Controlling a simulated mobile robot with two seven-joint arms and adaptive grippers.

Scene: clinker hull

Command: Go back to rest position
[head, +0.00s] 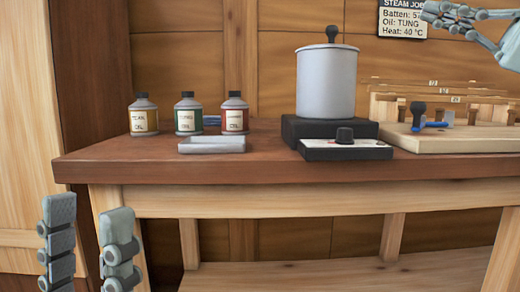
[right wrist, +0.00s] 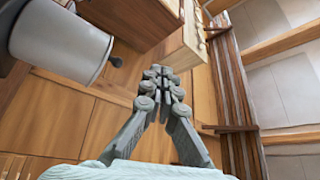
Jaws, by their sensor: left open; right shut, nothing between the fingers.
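My left gripper (head: 87,212) is at the lower left of the head view, in front of the workbench's left end and below its top. Its two fingers point up and stand apart, with nothing between them. My right gripper (head: 432,14) is at the upper right of the head view, raised above the bench and in front of the back wall. In the right wrist view its fingers (right wrist: 162,76) come together at the tips, with nothing between them.
On the workbench (head: 250,172) are several small bottles (head: 188,116), a grey tray (head: 212,145), a lidded pot (head: 327,85) on a heater with a dial (head: 345,149), and a wooden board (head: 455,140). A sign (head: 402,19) hangs behind. The front middle of the bench is clear.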

